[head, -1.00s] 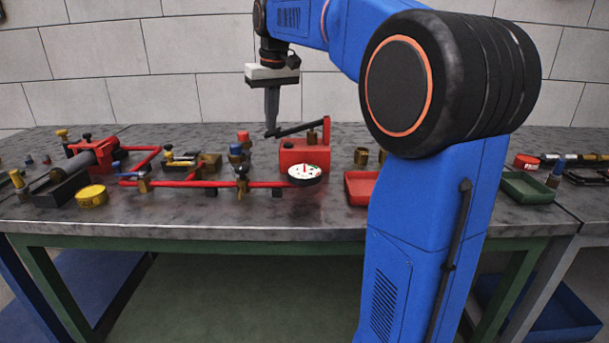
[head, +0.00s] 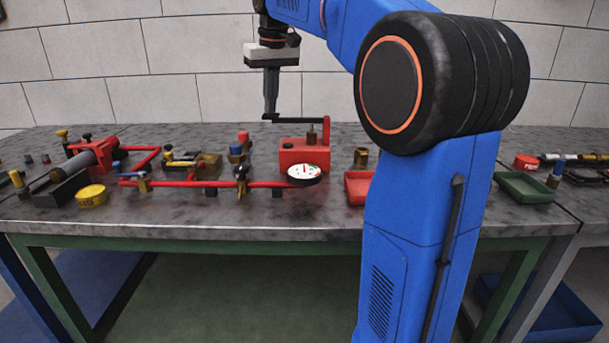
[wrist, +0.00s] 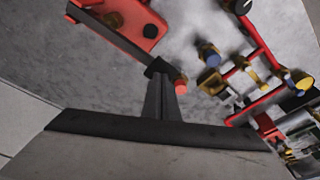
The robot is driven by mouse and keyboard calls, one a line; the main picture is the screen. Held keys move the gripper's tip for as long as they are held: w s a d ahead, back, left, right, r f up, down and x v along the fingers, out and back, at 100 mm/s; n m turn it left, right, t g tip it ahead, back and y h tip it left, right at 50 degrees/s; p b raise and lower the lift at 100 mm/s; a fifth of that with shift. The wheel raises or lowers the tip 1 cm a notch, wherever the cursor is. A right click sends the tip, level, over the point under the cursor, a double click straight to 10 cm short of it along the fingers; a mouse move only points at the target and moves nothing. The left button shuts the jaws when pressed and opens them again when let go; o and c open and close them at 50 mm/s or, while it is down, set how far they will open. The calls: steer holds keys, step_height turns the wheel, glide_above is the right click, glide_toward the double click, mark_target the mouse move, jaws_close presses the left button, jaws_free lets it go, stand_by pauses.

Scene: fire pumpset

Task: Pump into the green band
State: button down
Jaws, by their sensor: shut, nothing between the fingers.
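The red hand pump (head: 304,155) stands on the workbench with an upright red post at its right. Its dark lever (head: 297,121) runs left from the post and is about level. The round white gauge (head: 304,171) sits at the pump's front; green and red marks show, but the needle reading is too small to tell. My gripper (head: 270,111) points down with its fingers shut and empty, its tips at the lever's free end. In the wrist view, the fingers (wrist: 160,72) meet the end of the dark lever (wrist: 110,39); whether they touch is unclear.
A red pipe (head: 210,184) with valves runs left from the gauge. A red tray (head: 359,188) and a brass fitting (head: 361,157) are right of the pump. A green tray (head: 524,187) is farther right.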

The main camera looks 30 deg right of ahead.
steer(key=shift+f, duration=0.15)
steer(key=shift+f, duration=2.6)
steer(key=shift+r, duration=2.8)
steer(key=shift+r, duration=2.95)
